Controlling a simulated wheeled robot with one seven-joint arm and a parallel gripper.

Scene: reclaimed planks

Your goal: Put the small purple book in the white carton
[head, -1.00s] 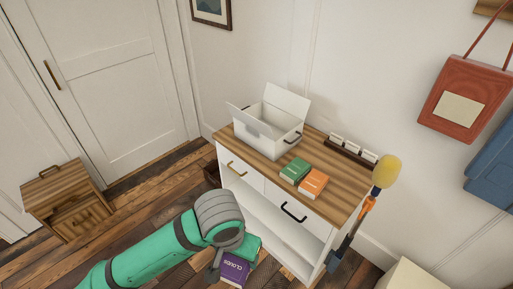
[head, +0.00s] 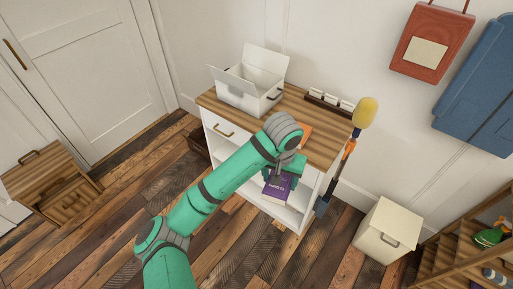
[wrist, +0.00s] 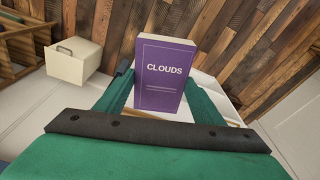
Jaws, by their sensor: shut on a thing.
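The small purple book (head: 277,187), marked "CLOUDS", is held in my gripper (head: 280,174) in front of the white cabinet. In the wrist view the purple book (wrist: 163,75) stands between my gripper's two fingers (wrist: 160,92), which are shut on it. The white carton (head: 243,97) stands open on the left part of the cabinet's wooden top, with its flaps raised. Its inside bottom is hidden. My gripper is to the right of and lower in the picture than the carton.
The wooden cabinet top (head: 322,147) also bears an orange book (head: 305,131), partly hidden by my arm, and a dark rack of white cards (head: 330,102). A yellow-headed duster (head: 365,112) stands at the cabinet's right end. A cream bin (head: 386,232) stands on the floor at right.

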